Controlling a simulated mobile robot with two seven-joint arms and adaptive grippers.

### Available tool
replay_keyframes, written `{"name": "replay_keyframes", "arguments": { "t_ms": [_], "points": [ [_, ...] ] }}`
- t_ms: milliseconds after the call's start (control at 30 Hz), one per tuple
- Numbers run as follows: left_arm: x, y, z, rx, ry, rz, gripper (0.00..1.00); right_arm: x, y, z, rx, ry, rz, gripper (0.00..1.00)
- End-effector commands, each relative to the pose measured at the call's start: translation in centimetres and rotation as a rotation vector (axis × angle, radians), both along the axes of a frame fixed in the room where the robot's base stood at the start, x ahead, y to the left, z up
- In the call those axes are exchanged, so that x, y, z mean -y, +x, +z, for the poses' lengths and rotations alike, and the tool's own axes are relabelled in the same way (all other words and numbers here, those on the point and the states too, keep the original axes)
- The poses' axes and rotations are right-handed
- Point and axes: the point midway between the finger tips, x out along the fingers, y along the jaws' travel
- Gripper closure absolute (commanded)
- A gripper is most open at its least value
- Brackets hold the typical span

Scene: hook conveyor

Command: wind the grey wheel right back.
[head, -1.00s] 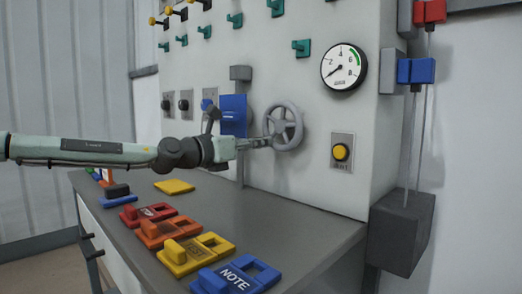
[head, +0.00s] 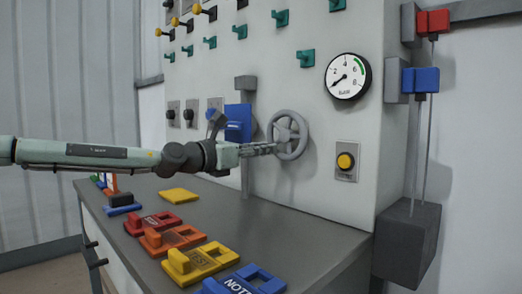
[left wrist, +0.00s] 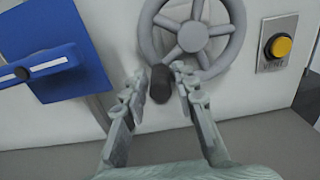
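The grey wheel (head: 289,135) is a spoked handwheel on the front of the pale panel. It also shows at the top of the left wrist view (left wrist: 193,36), with a dark knob (left wrist: 160,84) at its lower left rim. My left gripper (head: 273,149) reaches the wheel's lower left side. In the left wrist view its fingers (left wrist: 157,82) stand apart, one on each side of the knob. The right finger is close to the knob, and a gap shows on the left. Whether either finger touches it I cannot tell. My right gripper is not in view.
A round gauge (head: 348,77) sits above right of the wheel, its needle pointing low left. A yellow button (head: 345,161) is right of the wheel, a blue switch plate (head: 239,122) left. Coloured blocks and holders lie on the grey bench (head: 290,232) below.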

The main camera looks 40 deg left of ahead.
Motion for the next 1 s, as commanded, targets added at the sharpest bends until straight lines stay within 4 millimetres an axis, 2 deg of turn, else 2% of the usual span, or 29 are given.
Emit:
{"name": "replay_keyframes", "arguments": {
  "t_ms": [467,667,1000],
  "points": [
    [0.0,-0.5,0.1,0.001,0.001,-0.001,0.61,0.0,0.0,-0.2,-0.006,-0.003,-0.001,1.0],
    [-0.1,-2.5,0.2,0.004,0.0,0.0,0.61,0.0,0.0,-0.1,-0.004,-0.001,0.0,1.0],
    [-0.6,-7.2,0.2,0.004,0.001,0.0,0.61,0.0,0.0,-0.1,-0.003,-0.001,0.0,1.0]
  ]
}}
